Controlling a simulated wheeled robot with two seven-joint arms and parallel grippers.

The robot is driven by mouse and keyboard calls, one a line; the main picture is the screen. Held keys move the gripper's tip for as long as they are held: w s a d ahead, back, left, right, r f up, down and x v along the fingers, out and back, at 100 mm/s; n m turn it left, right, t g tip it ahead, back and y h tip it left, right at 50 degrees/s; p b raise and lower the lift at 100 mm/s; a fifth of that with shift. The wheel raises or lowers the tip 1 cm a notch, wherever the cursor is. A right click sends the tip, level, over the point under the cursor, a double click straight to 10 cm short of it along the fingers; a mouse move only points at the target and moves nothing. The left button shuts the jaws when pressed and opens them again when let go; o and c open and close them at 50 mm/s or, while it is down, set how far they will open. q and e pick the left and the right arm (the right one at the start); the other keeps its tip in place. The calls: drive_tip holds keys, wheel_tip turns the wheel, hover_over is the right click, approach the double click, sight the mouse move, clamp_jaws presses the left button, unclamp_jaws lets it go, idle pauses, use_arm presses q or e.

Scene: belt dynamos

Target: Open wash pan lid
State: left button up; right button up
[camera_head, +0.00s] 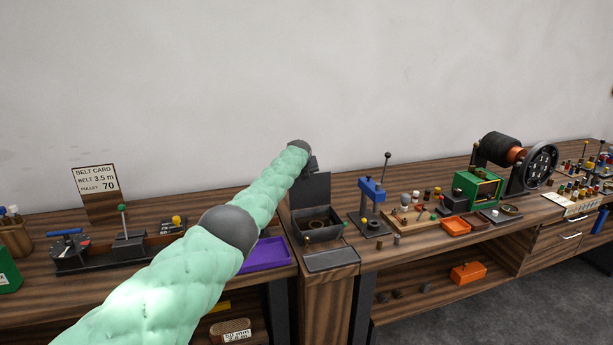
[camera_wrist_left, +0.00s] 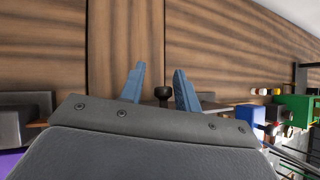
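The wash pan (camera_head: 333,232) is a dark grey open box on the bench in the head view, with ring-shaped contents inside. Its flat grey lid (camera_head: 311,188) stands upright at the back of the pan. My left arm reaches in from the left, and its wrist end is just above and behind the lid's top edge. In the left wrist view the left gripper (camera_wrist_left: 158,72) has its two blue fingers apart. A dark round knob (camera_wrist_left: 162,93) shows between them, with gaps at its sides. Whether it touches a finger cannot be told. My right gripper is not in view.
A grey tray (camera_head: 332,261) lies in front of the pan. A blue press (camera_head: 372,190) with an upright lever stands close on the right. A purple tray (camera_head: 266,254) lies to the left, below my arm. A plain wall is behind.

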use_arm(q)
drive_tip(key=shift+o, duration=0.4)
drive_tip(key=shift+d+r, duration=0.1)
drive_tip(key=shift+r, duration=0.1)
